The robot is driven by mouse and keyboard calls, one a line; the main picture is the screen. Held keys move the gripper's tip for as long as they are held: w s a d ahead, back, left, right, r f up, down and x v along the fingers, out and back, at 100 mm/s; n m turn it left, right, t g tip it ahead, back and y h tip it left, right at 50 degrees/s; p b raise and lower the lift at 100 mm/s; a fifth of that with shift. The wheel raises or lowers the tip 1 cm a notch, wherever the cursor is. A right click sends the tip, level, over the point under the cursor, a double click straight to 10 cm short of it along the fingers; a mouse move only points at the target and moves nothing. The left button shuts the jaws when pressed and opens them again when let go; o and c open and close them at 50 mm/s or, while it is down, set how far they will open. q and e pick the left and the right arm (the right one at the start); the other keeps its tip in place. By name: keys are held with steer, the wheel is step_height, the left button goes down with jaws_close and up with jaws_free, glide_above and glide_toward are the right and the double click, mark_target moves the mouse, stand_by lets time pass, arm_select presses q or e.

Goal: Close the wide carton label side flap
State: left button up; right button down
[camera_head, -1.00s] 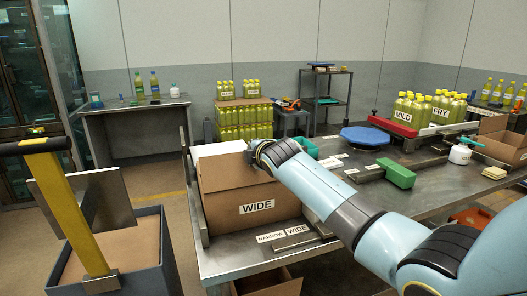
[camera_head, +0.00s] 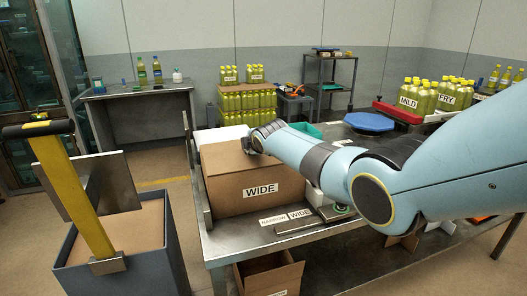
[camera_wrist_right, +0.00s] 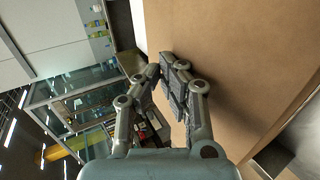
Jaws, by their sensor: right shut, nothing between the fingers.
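The wide carton (camera_head: 262,203) stands on the near left of the metal bench, its "WIDE" label facing me. Its label side flap (camera_head: 222,158) is a brown panel leaning back over the top from the label face's upper edge. A white piece (camera_head: 222,134) shows behind the flap. My right gripper (camera_head: 250,144) is at the flap's far right part, seemingly against it; contact is not clear. In the right wrist view the shut, empty fingers (camera_wrist_right: 172,66) lie beside a broad cardboard surface (camera_wrist_right: 235,60). My left gripper is not in view.
A low metal divider bar (camera_head: 298,225) lies right of the carton, by "NARROW" and "WIDE" labels. A green tray (camera_head: 306,129) and blue octagonal plate (camera_head: 369,122) are behind my arm. A bin (camera_head: 125,262) with a yellow post stands left. Bottles stand behind.

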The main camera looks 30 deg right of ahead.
steer(key=shift+w+f+b, duration=0.25)
steer(key=shift+f+b, duration=0.2)
steer(key=shift+f, duration=0.05)
steer(key=shift+s+f, duration=0.1)
stand_by(0.4)
